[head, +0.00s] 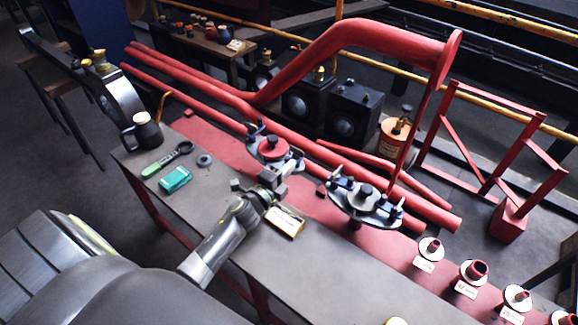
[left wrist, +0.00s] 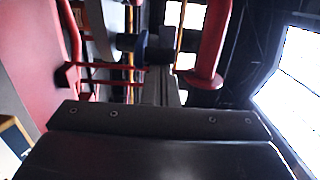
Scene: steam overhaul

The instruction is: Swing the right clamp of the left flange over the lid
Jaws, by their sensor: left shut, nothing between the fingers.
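The left flange (head: 287,158) stands on the red pipe run beyond the bench, with a round red lid (head: 271,147) on it. A dark clamp (head: 256,128) shows at its far left side. Its right clamp (head: 296,164) appears as a dark part by the rim; whether it lies over the lid or beside it I cannot tell. My left gripper (head: 272,180) is shut and empty, just in front of the flange, and hides part of its near side. In the left wrist view my dark gripper body fills the bottom. My right gripper is in neither view.
A second flange (head: 352,211) with several clamps stands to the right. A labelled box (head: 285,222) lies close beside my left gripper. A green case (head: 175,179), a green-handled tool (head: 160,164) and a dark mug (head: 146,133) are at the bench's left. The bench front is clear.

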